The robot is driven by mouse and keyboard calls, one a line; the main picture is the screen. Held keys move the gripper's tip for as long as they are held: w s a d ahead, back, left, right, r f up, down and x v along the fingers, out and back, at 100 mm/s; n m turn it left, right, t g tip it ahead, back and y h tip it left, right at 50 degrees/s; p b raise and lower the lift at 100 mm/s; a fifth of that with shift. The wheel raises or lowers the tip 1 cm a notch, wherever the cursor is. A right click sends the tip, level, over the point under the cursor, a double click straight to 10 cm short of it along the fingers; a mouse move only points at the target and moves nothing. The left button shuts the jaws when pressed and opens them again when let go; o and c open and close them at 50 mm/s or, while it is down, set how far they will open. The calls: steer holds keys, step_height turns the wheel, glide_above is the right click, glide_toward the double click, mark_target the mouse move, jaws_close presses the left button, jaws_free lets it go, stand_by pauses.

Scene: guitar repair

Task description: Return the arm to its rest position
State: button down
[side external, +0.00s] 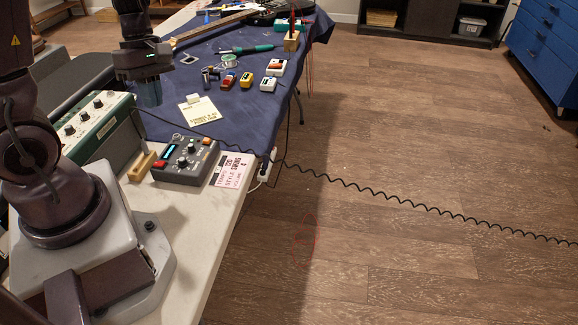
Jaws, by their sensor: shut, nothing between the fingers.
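My gripper (149,93) points down over the left part of the blue cloth (249,103), in the upper left of the view. Its fingers look shut with nothing held between them. It hangs beside the green amplifier-like box (100,120), to the left of a pale note card (199,112). The fingertips are small and partly dark here. I cannot tell their exact height above the cloth.
A grey pedal with knobs (186,161) and a printed card (231,172) lie at the table's near edge. Small coloured pedals (246,80) and a soldering iron (246,49) are farther back. A coiled black cable (410,205) crosses over the floor. The right-hand floor is open.

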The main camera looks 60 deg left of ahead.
steer(key=d+r+m+t+y, duration=0.3)
steer(key=d+r+m+t, duration=0.3)
steer(key=d+r+m, duration=0.8)
steer(key=d+m, duration=0.2)
steer(key=m, duration=0.6)
steer(key=shift+w+r+t, duration=0.2)
steer(key=shift+r+t, duration=0.2)
steer(key=shift+d, duration=0.1)
stand_by(0.5)
